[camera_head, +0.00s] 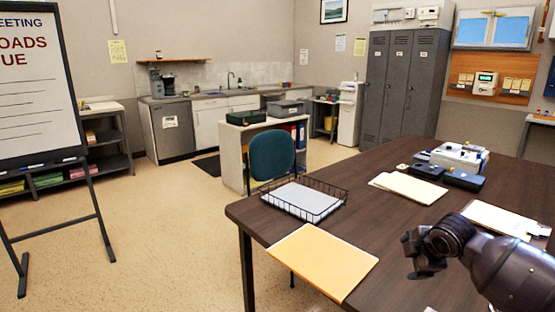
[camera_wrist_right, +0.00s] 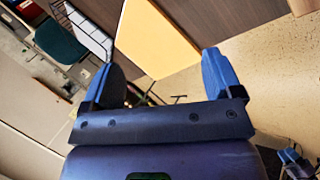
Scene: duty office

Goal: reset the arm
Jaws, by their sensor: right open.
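My right gripper (camera_head: 418,256) is over the right front part of the dark wooden table (camera_head: 395,215), with its dark arm coming in from the right edge. In the right wrist view my right gripper (camera_wrist_right: 162,78) has its two blue fingers wide apart, with nothing held between them. The tan folder (camera_wrist_right: 152,38) on the table shows beyond the fingers there, apart from them.
On the table are a tan folder (camera_head: 310,260), a wire tray (camera_head: 338,188) of paper, more folders (camera_head: 408,187) and a white device (camera_head: 460,156). A teal chair (camera_head: 272,155) stands behind the table. A whiteboard (camera_head: 40,90) stands left. The floor (camera_head: 150,235) between is clear.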

